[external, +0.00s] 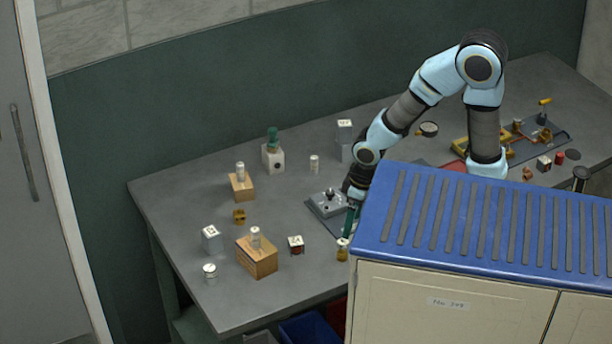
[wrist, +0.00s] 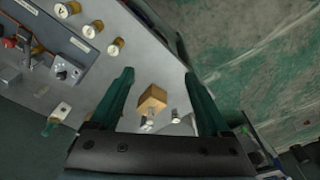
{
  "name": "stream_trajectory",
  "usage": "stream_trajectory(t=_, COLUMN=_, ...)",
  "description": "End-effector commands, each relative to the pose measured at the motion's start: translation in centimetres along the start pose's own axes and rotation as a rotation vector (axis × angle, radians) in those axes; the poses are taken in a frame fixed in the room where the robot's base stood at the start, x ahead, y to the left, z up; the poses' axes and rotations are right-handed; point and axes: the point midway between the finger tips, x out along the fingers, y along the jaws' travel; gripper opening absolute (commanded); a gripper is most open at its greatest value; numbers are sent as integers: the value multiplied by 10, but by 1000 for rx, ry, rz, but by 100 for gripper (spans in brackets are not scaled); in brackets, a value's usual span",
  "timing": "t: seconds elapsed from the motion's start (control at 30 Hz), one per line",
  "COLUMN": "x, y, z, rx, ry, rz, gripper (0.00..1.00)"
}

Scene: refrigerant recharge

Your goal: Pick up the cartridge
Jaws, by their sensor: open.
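Several small pale cylinders that could be the cartridge stand on the table; I cannot tell which one is meant. In the external view one stands on a wooden block (external: 257,259) as a white-topped cylinder (external: 255,237), and another cylinder (external: 240,171) stands on a second block (external: 242,188). My gripper (external: 349,226) has green fingers pointing down, partly hidden by the cabinet. In the wrist view my gripper (wrist: 159,75) is open and empty, with a wooden block (wrist: 152,98) and cylinder (wrist: 147,123) showing between the fingers.
A brass-coloured cylinder (external: 342,250) stands close to my fingers. A grey fixture (external: 326,203) sits beside my wrist. A blue-topped cabinet (external: 480,215) blocks the front right.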

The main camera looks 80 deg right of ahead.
Motion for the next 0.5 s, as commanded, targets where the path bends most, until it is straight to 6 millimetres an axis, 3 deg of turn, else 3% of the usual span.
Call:
stream_trajectory(t=0.17, x=36, y=-1, z=-18, rx=-7, ry=74, rz=7, gripper=81)
stream_trajectory(t=0.5, x=110, y=-10, z=-85, rx=-35, ry=340, rz=11, gripper=81)
